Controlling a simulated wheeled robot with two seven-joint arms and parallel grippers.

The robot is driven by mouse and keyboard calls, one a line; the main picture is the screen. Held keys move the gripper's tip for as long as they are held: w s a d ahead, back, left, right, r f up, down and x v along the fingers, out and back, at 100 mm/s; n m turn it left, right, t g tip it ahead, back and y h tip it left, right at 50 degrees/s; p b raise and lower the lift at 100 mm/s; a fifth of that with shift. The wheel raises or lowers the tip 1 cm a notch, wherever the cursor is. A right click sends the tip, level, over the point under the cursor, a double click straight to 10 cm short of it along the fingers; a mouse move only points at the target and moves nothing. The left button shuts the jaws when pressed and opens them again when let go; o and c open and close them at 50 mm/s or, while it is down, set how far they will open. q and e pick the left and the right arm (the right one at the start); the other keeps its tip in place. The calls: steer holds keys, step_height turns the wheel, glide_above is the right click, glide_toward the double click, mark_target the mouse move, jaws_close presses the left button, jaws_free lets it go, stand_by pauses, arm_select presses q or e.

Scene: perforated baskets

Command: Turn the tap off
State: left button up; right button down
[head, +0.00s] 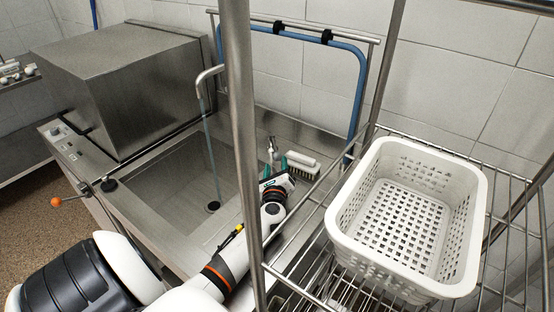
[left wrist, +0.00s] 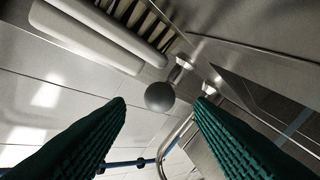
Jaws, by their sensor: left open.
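The curved metal tap spout (head: 207,75) stands at the back of the sink (head: 165,185). A thin bluish stream of water (head: 209,145) runs from it down to the drain. A small metal tap handle (head: 271,145) stands on the ledge right of the spout. In the left wrist view a round grey knob (left wrist: 160,96) on a metal stem appears between the fingertips. My left gripper (head: 275,166) is open, with its teal fingers just in front of the handle. I cannot tell whether they touch it. My right gripper is not in view.
A white-backed brush (head: 301,162) lies close to the right of my left gripper. A wire rack with a white perforated basket (head: 346,228) stands at the right, its upright post (head: 241,130) near my arm. A steel box-shaped machine (head: 130,85) stands left of the sink.

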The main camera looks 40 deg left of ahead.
mark_target(277, 160)
arm_select(q)
steer(key=b+x, duration=0.1)
steer(key=x, duration=0.3)
steer(key=shift+w+a+f, duration=0.1)
steer(key=shift+w+f, duration=0.05)
steer(key=shift+w, duration=0.05)
steer(key=shift+w+a, duration=0.35)
jaws_close()
